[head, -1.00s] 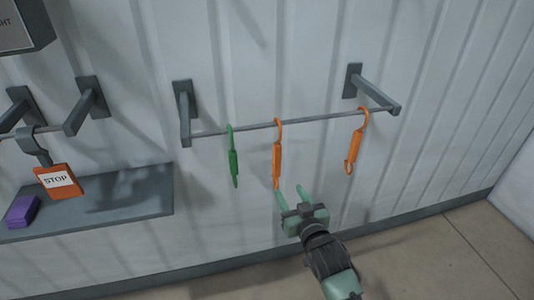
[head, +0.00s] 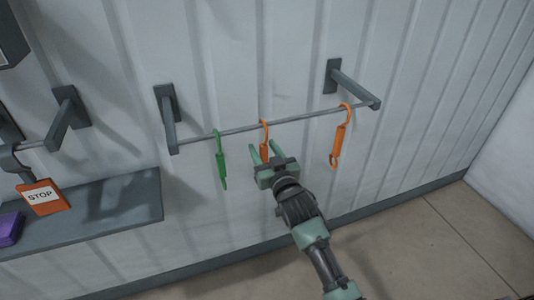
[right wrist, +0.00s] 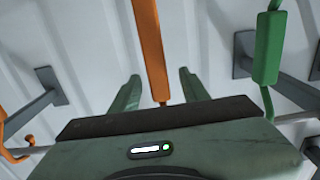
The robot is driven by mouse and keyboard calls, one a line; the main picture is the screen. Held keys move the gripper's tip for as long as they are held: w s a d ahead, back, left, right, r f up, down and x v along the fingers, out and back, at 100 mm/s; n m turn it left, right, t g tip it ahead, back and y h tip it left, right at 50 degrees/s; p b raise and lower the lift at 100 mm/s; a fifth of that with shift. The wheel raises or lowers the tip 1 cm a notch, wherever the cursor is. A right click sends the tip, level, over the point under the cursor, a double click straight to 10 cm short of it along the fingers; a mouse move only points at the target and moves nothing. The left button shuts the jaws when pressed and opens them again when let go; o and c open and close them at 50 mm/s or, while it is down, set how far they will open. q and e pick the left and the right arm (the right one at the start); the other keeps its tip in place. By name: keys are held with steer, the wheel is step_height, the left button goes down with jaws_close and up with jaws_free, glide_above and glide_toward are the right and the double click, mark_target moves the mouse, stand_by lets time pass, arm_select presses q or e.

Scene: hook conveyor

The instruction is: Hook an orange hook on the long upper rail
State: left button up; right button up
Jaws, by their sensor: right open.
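A middle orange hook (head: 264,132) hangs from a thin grey rail (head: 295,118) on wall brackets. A second orange hook (head: 340,138) hangs near the rail's right end, and a green hook (head: 220,160) hangs to the left. My right gripper (head: 264,151) is open at the middle orange hook, whose lower part it hides in the head view. In the right wrist view the orange hook's shaft (right wrist: 151,45) shows between the two spread green fingers (right wrist: 158,92), with gaps on both sides. My left gripper is not in view.
At the left, another rail (head: 32,145) on brackets holds a dark hook with an orange STOP block (head: 45,197). Below it, a grey shelf (head: 120,205) carries a purple block (head: 9,228). The wall is ribbed, and floor shows at the lower right.

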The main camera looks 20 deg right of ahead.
steer(key=shift+c, duration=0.3)
jaws_close()
stand_by(1.5)
steer(key=shift+s+r, duration=0.1)
steer(key=shift+r, duration=0.8)
steer(key=shift+s+r+p, duration=0.2)
steer(key=shift+r+p, duration=0.85)
steer(key=shift+p, duration=0.05)
steer(key=s+p, duration=0.2)
steer(key=s, duration=0.7)
steer(key=shift+d, duration=0.2)
